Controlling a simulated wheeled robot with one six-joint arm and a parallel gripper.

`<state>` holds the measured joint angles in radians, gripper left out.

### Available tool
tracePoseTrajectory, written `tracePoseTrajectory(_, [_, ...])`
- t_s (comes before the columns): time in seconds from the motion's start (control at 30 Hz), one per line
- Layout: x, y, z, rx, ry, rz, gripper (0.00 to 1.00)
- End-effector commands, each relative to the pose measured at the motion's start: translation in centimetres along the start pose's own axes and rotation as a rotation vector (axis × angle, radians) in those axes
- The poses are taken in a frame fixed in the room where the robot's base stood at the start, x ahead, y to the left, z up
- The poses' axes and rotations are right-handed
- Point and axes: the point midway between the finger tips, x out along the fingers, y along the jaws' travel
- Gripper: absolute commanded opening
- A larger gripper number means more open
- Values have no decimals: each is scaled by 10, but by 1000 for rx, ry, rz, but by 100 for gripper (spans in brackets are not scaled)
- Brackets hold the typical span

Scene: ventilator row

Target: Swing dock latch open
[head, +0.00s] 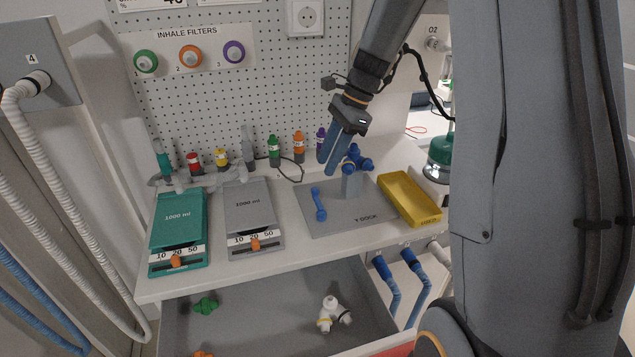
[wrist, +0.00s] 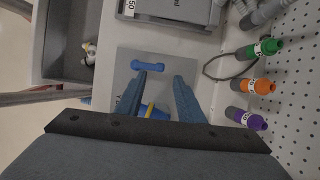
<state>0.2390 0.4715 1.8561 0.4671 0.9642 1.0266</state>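The Y dock (head: 335,217) is a grey plate on the counter, also seen in the wrist view (wrist: 157,82). The dock latch (head: 319,204) is a blue bar with rounded ends, lying on the plate's left part; it shows in the wrist view (wrist: 147,66) beyond the fingertips.
A yellow tray (head: 411,199) sits right of the dock. Grey (head: 249,207) and teal (head: 178,220) 1000 ml units stand left. Several coloured cylinders line the pegboard (head: 300,90) behind. An open drawer (head: 270,311) below holds a white connector (head: 331,313) and a green piece (head: 206,305).

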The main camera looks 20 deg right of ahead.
Motion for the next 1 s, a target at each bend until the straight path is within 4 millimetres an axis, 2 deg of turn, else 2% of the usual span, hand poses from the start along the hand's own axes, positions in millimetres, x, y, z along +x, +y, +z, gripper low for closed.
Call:
tracePoseTrajectory(0.5, [66,1,0,9,-3,4,34])
tracePoseTrajectory(0.67, [75,0,0,8,-3,1,34])
tracePoseTrajectory(0.9, [76,0,0,7,-2,1,34])
tracePoseTrajectory(1.0, [76,0,0,7,-2,1,19])
